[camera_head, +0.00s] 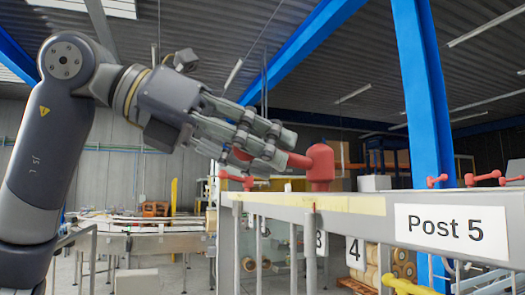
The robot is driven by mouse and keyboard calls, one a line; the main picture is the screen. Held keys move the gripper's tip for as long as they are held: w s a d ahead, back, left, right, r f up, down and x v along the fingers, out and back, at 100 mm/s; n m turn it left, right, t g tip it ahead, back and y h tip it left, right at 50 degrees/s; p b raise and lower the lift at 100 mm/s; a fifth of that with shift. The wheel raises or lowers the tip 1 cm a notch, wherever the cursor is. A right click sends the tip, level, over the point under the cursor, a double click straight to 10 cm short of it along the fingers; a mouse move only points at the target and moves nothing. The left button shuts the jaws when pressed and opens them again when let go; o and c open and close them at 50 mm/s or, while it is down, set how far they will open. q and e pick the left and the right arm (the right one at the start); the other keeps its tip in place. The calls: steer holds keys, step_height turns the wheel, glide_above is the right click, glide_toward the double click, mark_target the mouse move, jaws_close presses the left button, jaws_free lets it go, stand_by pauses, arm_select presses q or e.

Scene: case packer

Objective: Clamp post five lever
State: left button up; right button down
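A red lever (320,166) stands on top of the pale rail in the middle of the head view, its handle reaching left. My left gripper (284,149) comes in from the upper left, with its fingers at this handle. Red shows between the fingers and to their right, and the fingers hide part of the handle. Whether they press on it I cannot tell. A white "Post 5" sign (445,227) is on the rail's front face at the right. My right gripper is not in view.
More red handles (485,178) stand along the rail at the right. A blue upright beam (424,90) rises behind the rail. A conveyor (150,224) runs at the left back. Rolls (403,268) and a yellow pipe (408,286) are below the rail.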

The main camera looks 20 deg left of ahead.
arm_select(q)
steer(key=v, duration=1.2)
